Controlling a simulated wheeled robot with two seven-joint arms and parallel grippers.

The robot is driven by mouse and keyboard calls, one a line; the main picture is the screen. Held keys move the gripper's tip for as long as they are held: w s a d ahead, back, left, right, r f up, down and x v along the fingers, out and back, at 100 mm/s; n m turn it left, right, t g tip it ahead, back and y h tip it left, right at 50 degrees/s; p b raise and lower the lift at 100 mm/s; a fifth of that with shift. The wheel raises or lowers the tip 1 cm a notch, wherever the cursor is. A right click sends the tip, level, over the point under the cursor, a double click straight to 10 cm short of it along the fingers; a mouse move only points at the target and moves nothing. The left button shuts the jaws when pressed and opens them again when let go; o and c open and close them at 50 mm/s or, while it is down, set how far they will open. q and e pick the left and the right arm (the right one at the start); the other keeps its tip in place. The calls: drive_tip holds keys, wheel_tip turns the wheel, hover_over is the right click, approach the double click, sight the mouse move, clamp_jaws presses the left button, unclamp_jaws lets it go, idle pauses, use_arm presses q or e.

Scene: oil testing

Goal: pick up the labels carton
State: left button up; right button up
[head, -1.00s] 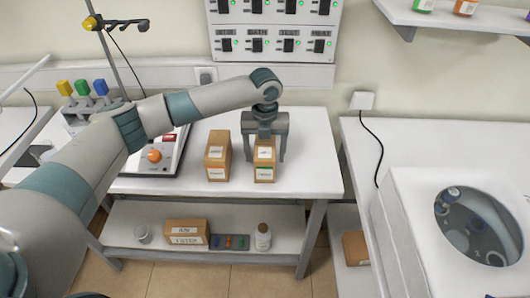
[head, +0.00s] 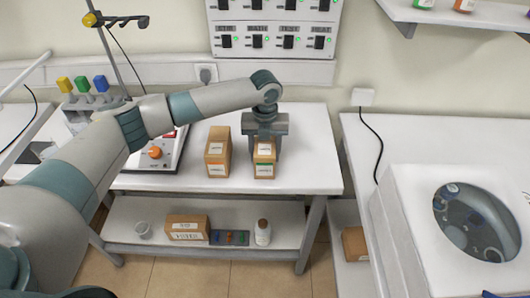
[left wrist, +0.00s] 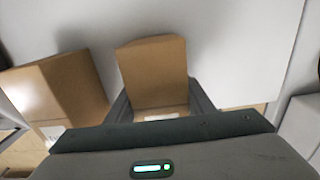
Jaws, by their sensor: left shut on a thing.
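A brown carton (head: 264,158) with a white label and a green-edged label stands upright on the white table (head: 310,165); its print is too small to read. My left gripper (head: 264,150) comes down over it from above and is shut on its sides. In the left wrist view the carton (left wrist: 153,75) sits between the two fingers (left wrist: 160,105). A second brown carton (head: 217,155), with an orange-edged label, stands just left of it, apart from the gripper; it also shows in the left wrist view (left wrist: 62,90). My right gripper is not in view.
A device with an orange knob (head: 154,153) is left of the cartons. Another carton (head: 187,229), a cup (head: 143,230) and a white bottle (head: 263,233) are on the lower shelf (head: 285,225). A white machine with a round window (head: 403,215) stands right. The table's right end is clear.

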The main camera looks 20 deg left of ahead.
sight(266, 142)
use_arm(q)
drive_tip(key=shift+w+r+b, duration=0.1)
drive_tip(key=shift+r+b, duration=0.25)
drive_tip(key=shift+r, duration=0.1)
drive_tip(key=r, duration=0.1)
drive_tip(key=r+b, duration=0.1)
drive_tip(key=r, duration=0.1)
drive_tip(key=shift+d+r+b, duration=0.1)
drive_tip(key=shift+d+b, duration=0.15)
drive_tip(key=shift+b, duration=0.15)
drive_tip(key=s+d+r+b, duration=0.3)
drive_tip(key=d+r, duration=0.4)
drive_tip(key=d, duration=0.3)
drive_tip(key=shift+s+d, duration=0.2)
drive_tip(key=shift+s, duration=0.5)
drive_tip(key=shift+a, duration=0.1)
